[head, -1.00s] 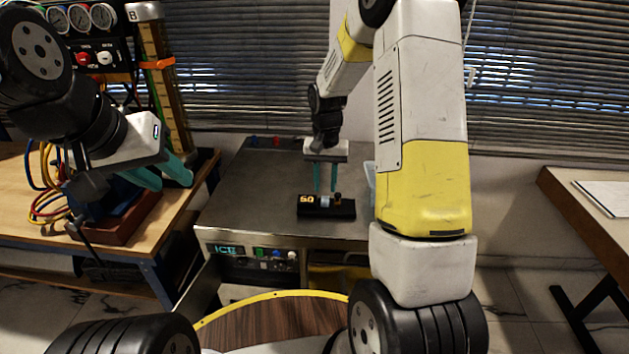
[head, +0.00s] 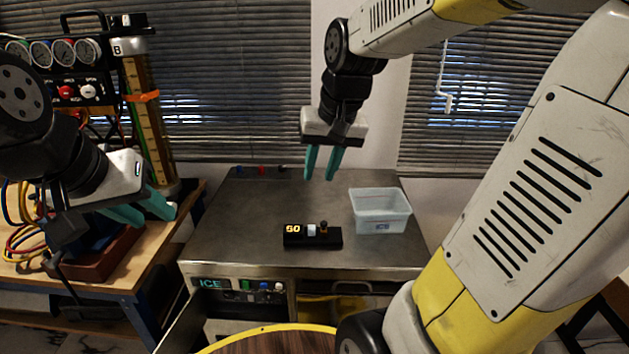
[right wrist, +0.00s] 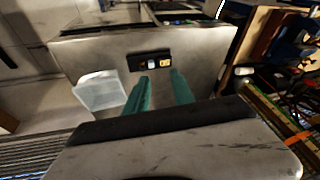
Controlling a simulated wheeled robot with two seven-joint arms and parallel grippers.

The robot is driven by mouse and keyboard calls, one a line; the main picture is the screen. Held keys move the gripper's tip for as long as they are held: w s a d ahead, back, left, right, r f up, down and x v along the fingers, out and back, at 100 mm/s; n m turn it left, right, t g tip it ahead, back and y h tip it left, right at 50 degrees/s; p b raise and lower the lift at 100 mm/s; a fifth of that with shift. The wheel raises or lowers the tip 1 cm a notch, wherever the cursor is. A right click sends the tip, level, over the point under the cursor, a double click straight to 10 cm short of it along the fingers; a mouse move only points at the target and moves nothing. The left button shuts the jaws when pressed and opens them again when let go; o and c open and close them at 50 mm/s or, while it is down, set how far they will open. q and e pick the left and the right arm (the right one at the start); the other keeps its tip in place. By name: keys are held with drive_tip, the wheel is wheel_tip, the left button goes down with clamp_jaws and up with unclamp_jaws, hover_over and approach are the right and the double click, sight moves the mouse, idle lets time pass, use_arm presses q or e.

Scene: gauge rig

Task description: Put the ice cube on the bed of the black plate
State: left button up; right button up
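My right gripper (head: 321,177) is open and empty, raised above and behind the plate. Its parted fingers (right wrist: 160,77) show in the right wrist view. My left gripper (head: 156,216) is open and empty by the wooden bench.
The wooden bench at left holds gauges (head: 40,53), a tall scale column (head: 145,105), hoses and a reddish tray (head: 105,255). The steel top around the plate is mostly clear.

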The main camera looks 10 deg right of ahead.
drive_tip(key=s+a+r+n+t, duration=0.1)
drive_tip(key=s+t, duration=0.1)
drive_tip(key=s, duration=0.8)
drive_tip(key=shift+r+n+y, duration=0.3)
drive_tip(key=shift+r+y, duration=0.05)
drive_tip(key=shift+y, duration=0.05)
